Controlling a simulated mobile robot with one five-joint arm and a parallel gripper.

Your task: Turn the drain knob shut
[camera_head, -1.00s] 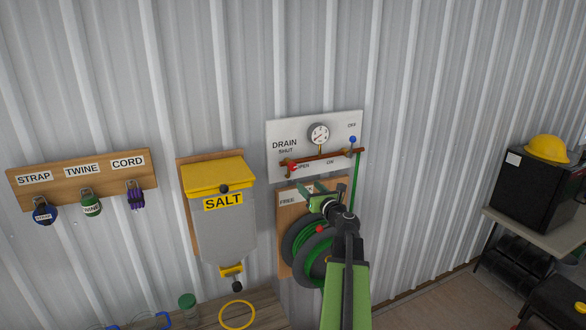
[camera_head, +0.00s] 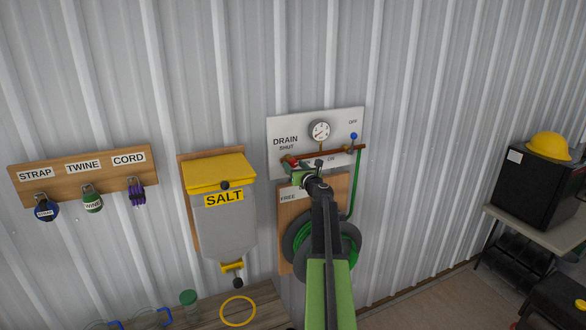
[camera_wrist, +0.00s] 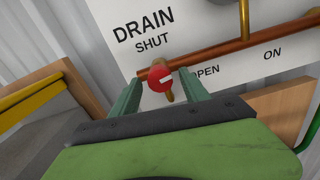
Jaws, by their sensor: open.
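The red drain knob (camera_wrist: 161,79) sits at the left end of a copper pipe on a white panel, by the labels DRAIN, SHUT and OPEN. Its white mark points right, toward OPEN. In the head view the knob (camera_head: 290,160) shows just above my gripper's tip. My gripper (camera_wrist: 160,75) is open, with one green finger on each side of the knob in the wrist view. I cannot tell whether the fingers touch it. In the head view my gripper (camera_head: 297,174) is partly hidden by my own wrist.
The white panel (camera_head: 340,122) also carries a gauge (camera_head: 320,132) and a blue-handled valve (camera_head: 353,136). A green hose reel (camera_head: 345,250) hangs below. A grey salt bin (camera_head: 225,227) with a yellow lid (camera_head: 220,173) is mounted to the left.

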